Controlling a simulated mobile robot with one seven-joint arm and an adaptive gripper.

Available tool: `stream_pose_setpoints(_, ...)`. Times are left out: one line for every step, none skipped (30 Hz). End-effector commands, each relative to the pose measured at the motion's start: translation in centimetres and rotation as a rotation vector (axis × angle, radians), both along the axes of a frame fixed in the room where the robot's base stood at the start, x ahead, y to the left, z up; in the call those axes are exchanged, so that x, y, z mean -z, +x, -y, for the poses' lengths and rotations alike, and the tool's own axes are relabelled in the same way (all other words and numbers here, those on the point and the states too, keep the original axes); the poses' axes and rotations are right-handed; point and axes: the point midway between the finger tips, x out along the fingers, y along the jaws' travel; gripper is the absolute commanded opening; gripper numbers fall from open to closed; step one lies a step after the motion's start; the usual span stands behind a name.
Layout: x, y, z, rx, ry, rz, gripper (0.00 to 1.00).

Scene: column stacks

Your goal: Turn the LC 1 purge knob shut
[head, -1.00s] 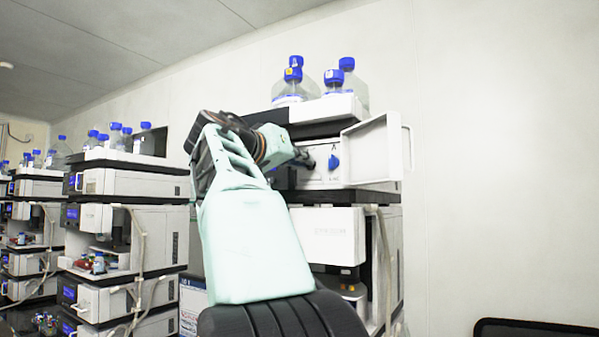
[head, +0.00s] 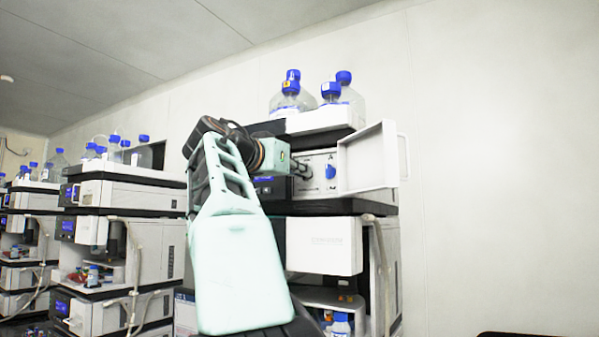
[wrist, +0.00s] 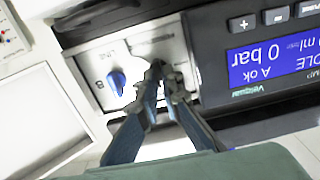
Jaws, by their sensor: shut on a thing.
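The LC 1 pump panel is the light panel (head: 314,185) behind an open white door (head: 367,160) in the head view. It also shows in the wrist view (wrist: 104,52), which looks upside down. My gripper (wrist: 166,80) is at the panel with its two dark fingers shut on a small knob, apparently the purge knob; the fingertips hide nearly all of it, so its angle cannot be told. In the head view my gripper (head: 303,168) is just left of a blue knob (head: 331,171). That blue knob (wrist: 116,82) stands free beside the fingers in the wrist view.
A lit blue display (wrist: 270,62) reading 0 bar is beside the panel. Bottles with blue caps (head: 330,92) stand on top of the stack. Other instrument stacks (head: 130,240) stand to the left. A plain wall (head: 500,170) is at the right.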

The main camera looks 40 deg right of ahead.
Motion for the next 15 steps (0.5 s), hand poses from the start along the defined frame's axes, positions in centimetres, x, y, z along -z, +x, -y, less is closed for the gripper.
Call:
stream_pose_setpoints(0.05,0.02,0.00,0.000,0.002,0.001,0.00)
stream_pose_setpoints(0.05,0.02,0.00,0.000,0.002,0.001,0.00)
stream_pose_setpoints(0.05,0.02,0.00,0.000,0.002,0.001,0.00)
stream_pose_setpoints(0.05,0.02,0.00,0.000,0.002,0.001,0.00)
stream_pose_setpoints(0.04,0.02,0.00,0.000,0.002,0.001,0.00)
stream_pose_setpoints(0.05,0.02,0.00,0.000,0.001,0.001,0.11)
stream_pose_setpoints(0.04,0.02,0.00,0.000,0.001,0.001,0.14)
stream_pose_setpoints(0.04,0.02,0.00,0.000,0.001,0.001,0.17)
stream_pose_setpoints(0.04,0.01,0.01,0.000,0.001,0.001,0.22)
stream_pose_setpoints(0.04,0.01,0.01,0.000,0.001,0.001,0.24)
stream_pose_setpoints(0.03,0.01,0.01,0.000,0.001,0.001,0.24)
stream_pose_setpoints(0.03,0.01,0.00,0.000,0.001,0.000,0.24)
stream_pose_setpoints(0.02,0.01,0.00,0.000,0.001,0.000,0.24)
stream_pose_setpoints(0.02,0.01,0.00,0.000,0.000,0.000,0.24)
stream_pose_setpoints(0.02,0.00,0.00,0.000,0.000,0.000,0.24)
